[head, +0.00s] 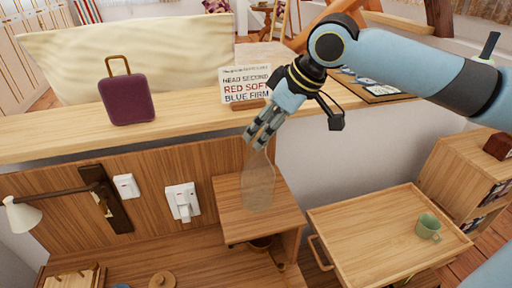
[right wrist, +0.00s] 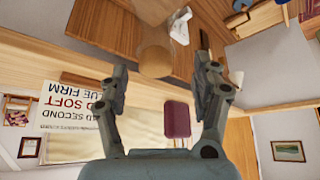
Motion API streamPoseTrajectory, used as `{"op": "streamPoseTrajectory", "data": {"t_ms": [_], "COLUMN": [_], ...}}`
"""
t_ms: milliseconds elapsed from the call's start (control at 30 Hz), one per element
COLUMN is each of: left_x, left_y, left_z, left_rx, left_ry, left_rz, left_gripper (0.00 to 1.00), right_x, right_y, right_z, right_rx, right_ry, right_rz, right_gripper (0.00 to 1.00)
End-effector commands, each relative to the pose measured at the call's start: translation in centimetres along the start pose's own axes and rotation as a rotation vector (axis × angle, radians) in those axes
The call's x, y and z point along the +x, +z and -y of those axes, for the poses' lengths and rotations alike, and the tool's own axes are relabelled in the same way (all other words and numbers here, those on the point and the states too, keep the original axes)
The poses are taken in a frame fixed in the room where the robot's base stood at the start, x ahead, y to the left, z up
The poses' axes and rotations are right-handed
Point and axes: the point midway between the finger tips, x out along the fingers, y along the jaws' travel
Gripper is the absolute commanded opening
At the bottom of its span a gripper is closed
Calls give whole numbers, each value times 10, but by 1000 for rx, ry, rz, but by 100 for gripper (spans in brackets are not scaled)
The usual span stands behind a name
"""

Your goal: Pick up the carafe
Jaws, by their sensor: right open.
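The carafe (head: 258,186) is a clear glass vessel with a narrow neck, standing upright on a small wooden shelf (head: 228,192) in the head view. Its outline is faint against the wood. My right gripper (head: 263,136) points down at the carafe's top from above, with its fingers near the neck. In the right wrist view, a rounded, see-through shape that looks like the carafe (right wrist: 155,60) shows between the open fingers (right wrist: 162,68). I cannot tell whether the fingers touch it. My left gripper is not in view.
A long wooden ledge (head: 60,140) holds a purple suitcase-shaped object (head: 128,99) and a lettered sign (head: 245,85) close to the gripper. A wooden tray table (head: 365,236) with a green mug (head: 428,228) stands at right. A lamp (head: 24,215) is at left.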

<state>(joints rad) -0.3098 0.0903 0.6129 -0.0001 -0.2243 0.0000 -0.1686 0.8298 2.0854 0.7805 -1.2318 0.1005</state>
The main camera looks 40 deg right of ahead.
Motion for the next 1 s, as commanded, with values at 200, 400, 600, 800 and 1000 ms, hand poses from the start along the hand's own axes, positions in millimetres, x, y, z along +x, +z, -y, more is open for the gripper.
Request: {"op": "streamPoseTrajectory", "data": {"t_ms": [200, 400, 600, 800, 1000], "left_x": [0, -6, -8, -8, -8], "left_y": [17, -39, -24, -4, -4], "left_z": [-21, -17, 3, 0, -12], "left_rx": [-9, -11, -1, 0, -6], "left_ry": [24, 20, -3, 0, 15], "left_rz": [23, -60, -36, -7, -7], "left_gripper": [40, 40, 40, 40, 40], "right_x": [17, 39, 64, 68, 68], "right_y": [-1, 0, 1, 1, 1], "right_z": [0, 5, 5, 5, 5], "right_rx": [3, 7, 3, -1, -1], "right_ry": [-2, -5, -1, -1, -1], "right_rz": [3, 3, 3, 3, 3], "right_gripper": [65, 65, 65, 65, 48]}}
